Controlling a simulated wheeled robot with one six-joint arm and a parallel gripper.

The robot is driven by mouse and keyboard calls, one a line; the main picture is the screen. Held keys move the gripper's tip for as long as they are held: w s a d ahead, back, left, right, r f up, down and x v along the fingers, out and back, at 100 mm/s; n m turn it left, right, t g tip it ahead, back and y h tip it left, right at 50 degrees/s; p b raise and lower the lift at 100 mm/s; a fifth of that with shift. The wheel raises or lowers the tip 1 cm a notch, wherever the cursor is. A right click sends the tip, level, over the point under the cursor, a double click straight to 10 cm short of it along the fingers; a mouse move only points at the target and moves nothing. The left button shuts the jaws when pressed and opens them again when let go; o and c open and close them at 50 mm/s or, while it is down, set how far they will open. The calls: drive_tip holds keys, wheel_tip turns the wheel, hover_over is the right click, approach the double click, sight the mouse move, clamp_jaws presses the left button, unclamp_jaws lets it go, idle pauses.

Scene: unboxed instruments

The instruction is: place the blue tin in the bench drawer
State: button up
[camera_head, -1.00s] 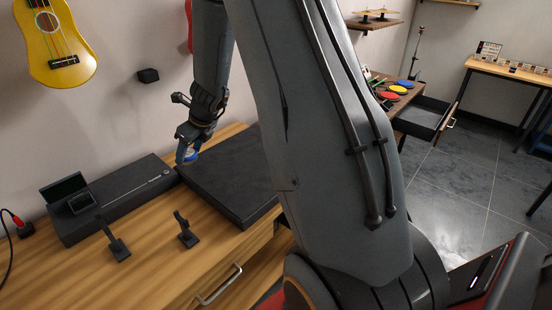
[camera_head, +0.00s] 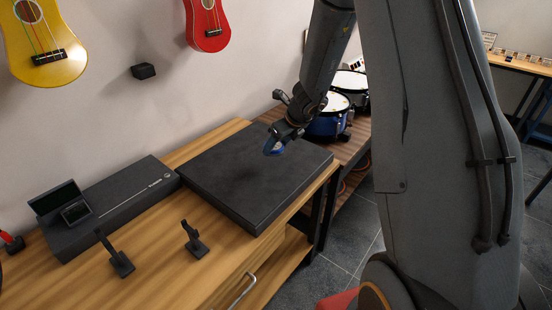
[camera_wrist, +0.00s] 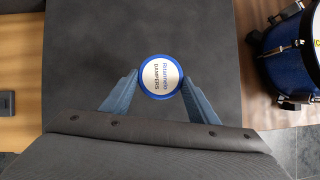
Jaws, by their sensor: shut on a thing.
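The blue tin (camera_head: 272,149) is between the fingertips of my gripper (camera_head: 277,144), above the black slab on the bench. No open drawer shows now.
The black slab (camera_head: 235,170) covers the bench's right end. A long black box (camera_head: 120,198) and two small black stands (camera_head: 118,258) (camera_head: 194,240) are on its left. Blue drums (camera_head: 325,125) stand beyond it. Guitars (camera_head: 207,22) hang on the wall.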

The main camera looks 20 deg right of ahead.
sight(279, 155)
drive_tip(key=shift+d+f+b, duration=0.1)
drive_tip(key=shift+f+b, duration=0.45)
drive_tip(key=shift+f, duration=1.8)
drive_tip(key=shift+f, duration=0.15)
drive_tip(key=o, duration=1.1)
drive_tip(key=shift+c, duration=0.2)
